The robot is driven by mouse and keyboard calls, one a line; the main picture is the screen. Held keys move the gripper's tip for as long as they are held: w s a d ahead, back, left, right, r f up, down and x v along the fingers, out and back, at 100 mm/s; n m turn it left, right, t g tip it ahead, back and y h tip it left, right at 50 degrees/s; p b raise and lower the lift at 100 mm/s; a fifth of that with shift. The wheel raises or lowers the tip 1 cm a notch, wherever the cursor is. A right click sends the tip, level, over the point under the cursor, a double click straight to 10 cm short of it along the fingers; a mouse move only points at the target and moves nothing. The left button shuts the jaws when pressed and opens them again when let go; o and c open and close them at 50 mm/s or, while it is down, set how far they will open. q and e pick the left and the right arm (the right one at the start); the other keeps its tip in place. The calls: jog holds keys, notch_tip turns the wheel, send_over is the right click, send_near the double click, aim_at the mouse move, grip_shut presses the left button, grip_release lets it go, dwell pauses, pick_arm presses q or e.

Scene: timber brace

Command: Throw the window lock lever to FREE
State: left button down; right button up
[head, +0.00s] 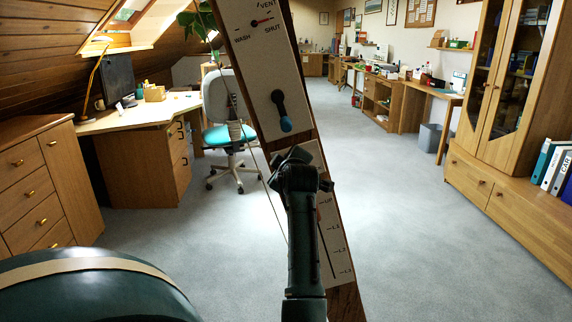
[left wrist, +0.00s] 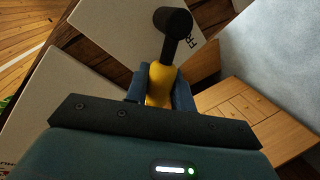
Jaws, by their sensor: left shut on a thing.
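The lock lever (left wrist: 172,42) shows in the left wrist view as a black arm with a round hub and a yellow grip (left wrist: 160,84). It stands on a white panel (left wrist: 112,45), its hub at the top and its grip toward me. A partly visible label starting "FR" (left wrist: 274,42) is to the right of the hub. My left gripper (left wrist: 158,90) is shut on the yellow grip. In the head view my left gripper (head: 303,165) is in front of the timber brace (head: 305,85), hiding the lever. My right gripper is not in view.
Higher on the brace is a black lever with a blue grip (head: 285,123) and a VENT, WASH, SHUT dial (head: 262,22) with its needle near SHUT. A scale plate (head: 335,240) is below. A thin cord runs left of the brace. Open carpet (head: 400,220) lies right.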

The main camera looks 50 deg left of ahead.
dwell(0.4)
pick_arm(q)
jog(key=c, duration=1.5)
grip_release()
jog(key=v, duration=1.3)
